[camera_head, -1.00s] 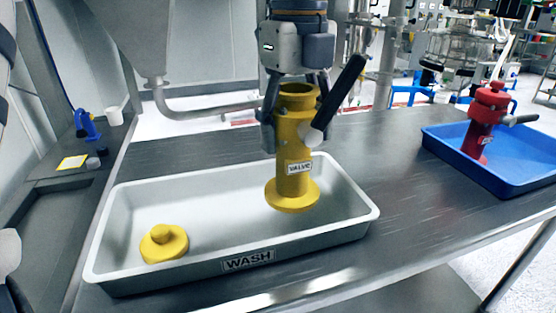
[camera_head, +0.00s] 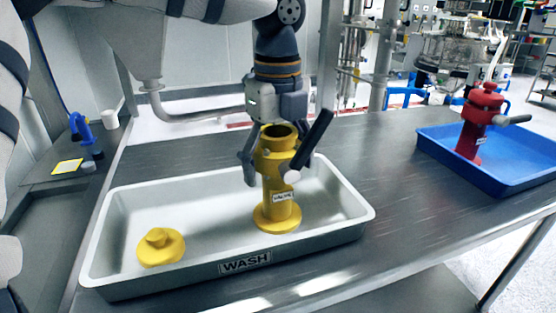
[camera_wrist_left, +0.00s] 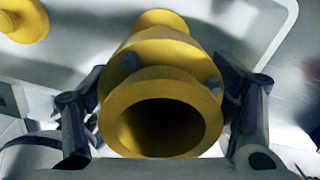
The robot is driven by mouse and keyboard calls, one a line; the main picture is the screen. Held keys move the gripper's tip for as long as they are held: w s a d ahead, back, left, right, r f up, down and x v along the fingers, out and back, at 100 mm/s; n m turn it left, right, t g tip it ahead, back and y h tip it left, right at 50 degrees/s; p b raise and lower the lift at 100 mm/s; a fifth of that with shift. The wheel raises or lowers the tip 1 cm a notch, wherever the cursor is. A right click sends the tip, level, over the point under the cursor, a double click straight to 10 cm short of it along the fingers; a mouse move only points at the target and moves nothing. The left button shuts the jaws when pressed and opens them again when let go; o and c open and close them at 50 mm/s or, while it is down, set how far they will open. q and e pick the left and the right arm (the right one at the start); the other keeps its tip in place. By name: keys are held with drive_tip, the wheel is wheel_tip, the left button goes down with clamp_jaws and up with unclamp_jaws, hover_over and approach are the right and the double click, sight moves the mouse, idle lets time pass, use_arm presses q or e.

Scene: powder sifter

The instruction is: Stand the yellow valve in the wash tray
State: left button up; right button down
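The yellow valve (camera_head: 276,180) stands upright in the right part of the grey wash tray (camera_head: 150,282), its round base on the tray floor. It has a black-handled lever on its right and a label on its front. My left gripper (camera_head: 276,168) is around the valve's upper body from above. Its fingers are spread on either side, with a gap showing at the left finger. In the left wrist view, the valve's open top (camera_wrist_left: 160,125) faces the camera between the two fingers. My right gripper is not in view.
A yellow cap-like part (camera_head: 161,247) lies in the wash tray's left part. A blue tray (camera_head: 520,178) with a red valve (camera_head: 478,125) is at the right. A blue item (camera_head: 82,127) and white cup (camera_head: 110,119) stand at the left. The bench between the trays is clear.

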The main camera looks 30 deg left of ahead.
use_arm(q)
wheel_tip(320, 180, up, 12)
drive_tip(key=shift+r, duration=0.2)
idle(0.4)
